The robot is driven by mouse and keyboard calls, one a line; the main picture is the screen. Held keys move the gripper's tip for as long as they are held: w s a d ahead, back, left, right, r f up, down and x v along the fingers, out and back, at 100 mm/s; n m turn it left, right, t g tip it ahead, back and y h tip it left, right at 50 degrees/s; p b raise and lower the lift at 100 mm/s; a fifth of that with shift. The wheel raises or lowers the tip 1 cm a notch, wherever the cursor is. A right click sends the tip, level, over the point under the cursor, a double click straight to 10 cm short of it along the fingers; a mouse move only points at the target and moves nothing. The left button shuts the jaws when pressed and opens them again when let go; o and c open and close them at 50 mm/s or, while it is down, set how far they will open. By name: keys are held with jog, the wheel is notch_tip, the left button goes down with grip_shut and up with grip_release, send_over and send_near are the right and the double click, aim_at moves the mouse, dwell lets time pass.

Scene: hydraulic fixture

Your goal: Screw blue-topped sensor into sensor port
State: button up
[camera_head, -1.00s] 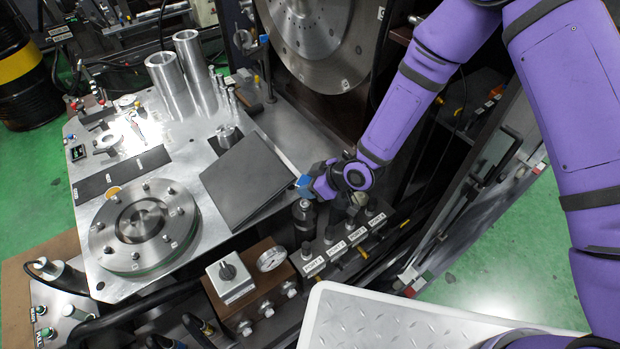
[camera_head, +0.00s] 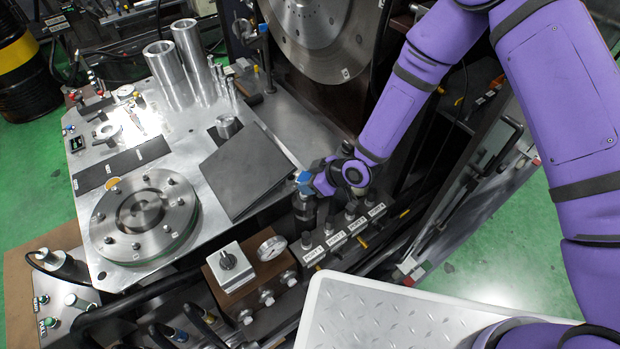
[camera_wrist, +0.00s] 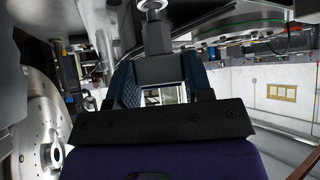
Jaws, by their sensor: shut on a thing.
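My gripper (camera_head: 304,184) is at the right edge of the metal table, above a row of labelled ports. In the wrist view its two blue textured fingers (camera_wrist: 160,72) are shut on a dark grey block with a bright metal cylinder (camera_wrist: 156,38) beyond it, apparently the sensor. In the head view a light blue patch shows at the gripper's tip; I cannot tell whether it is the sensor's top or a finger. A dark upright cylinder (camera_head: 305,208) stands just below the tip, near the PORT 1 label (camera_head: 313,255). Whether the held part touches a port is hidden.
Black-topped fittings (camera_head: 350,216) stand along the port row to the right. A tilted dark plate (camera_head: 245,172) lies close left of the gripper. A valve block (camera_head: 230,264) and gauge (camera_head: 271,247) sit in front. A large metal disc (camera_head: 310,30) stands behind.

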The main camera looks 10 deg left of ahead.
jog(key=shift+f, duration=0.85)
dwell(0.6)
jog(key=m+t, duration=0.2)
jog(key=m, duration=0.1)
jog(key=shift+s+a+t+h, duration=0.15)
jog(key=shift+s+t+h, duration=0.15)
jog(key=shift+s+h, duration=0.1)
jog(key=m+t, duration=0.1)
jog(key=m+t+h, duration=0.1)
jog(key=m, duration=0.1)
jog(key=m+t+h, duration=0.1)
jog(key=m, duration=0.1)
jog(key=shift+s+a, duration=0.15)
jog(key=shift+a, duration=0.1)
jog(key=shift+m+t+h, duration=0.5)
jog(key=shift+m+h, duration=0.4)
jog(key=shift+m, duration=0.2)
